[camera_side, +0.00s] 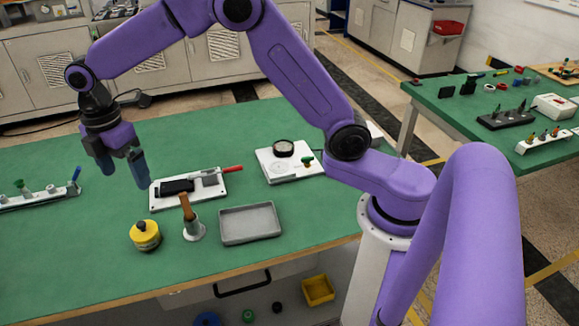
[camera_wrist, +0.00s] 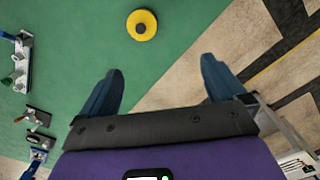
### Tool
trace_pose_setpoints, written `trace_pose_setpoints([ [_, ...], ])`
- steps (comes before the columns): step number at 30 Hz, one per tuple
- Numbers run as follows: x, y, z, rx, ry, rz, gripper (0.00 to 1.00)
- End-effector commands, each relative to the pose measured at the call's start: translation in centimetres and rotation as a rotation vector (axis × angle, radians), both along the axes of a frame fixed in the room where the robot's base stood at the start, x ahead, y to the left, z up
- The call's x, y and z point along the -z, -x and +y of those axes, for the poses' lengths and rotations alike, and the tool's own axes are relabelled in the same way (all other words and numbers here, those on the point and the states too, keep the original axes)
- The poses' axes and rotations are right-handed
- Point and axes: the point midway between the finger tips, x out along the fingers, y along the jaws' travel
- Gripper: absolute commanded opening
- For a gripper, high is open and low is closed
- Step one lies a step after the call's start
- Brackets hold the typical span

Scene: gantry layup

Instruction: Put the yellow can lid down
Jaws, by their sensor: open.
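The yellow can lid (camera_side: 145,234) is a round yellow piece with a dark knob on top, near the front left of the green table. A dark part shows under it in the side view; I cannot tell whether that is a can. The lid also shows at the top of the wrist view (camera_wrist: 133,28), beyond my fingertips. My gripper (camera_side: 122,172) is open and empty, raised above the table, behind and a little left of the lid in the side view. In the wrist view (camera_wrist: 162,70) its two blue fingers are wide apart with nothing between them.
A grey tray (camera_side: 249,237) lies further right. Behind are a white board with a dark block (camera_side: 158,204) and a white scale-like plate (camera_side: 266,172). A rack (camera_side: 35,200) is at far left.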

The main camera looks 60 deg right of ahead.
Motion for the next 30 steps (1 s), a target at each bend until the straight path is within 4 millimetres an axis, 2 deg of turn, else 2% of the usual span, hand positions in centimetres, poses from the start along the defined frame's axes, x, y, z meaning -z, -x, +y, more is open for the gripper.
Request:
trace_pose_setpoints([
  [3, -1.4, 4.5, -0.5, 0.064, -0.004, -0.004, 0.97],
  [11, -3.0, 14.5, -3.3, 0.213, -0.013, -0.008, 0.97],
  [17, -3.0, 22.3, -7.0, 0.328, -0.021, -0.008, 0.97],
  [21, -2.4, 27.4, -10.1, 0.405, -0.026, -0.006, 0.97],
  [25, -1.7, 31.0, -12.8, 0.466, -0.029, -0.005, 0.97],
  [29, -1.0, 33.2, -14.6, 0.506, -0.03, -0.002, 0.97],
  [30, -0.9, 33.6, -14.9, 0.515, -0.029, -0.001, 0.94],
])
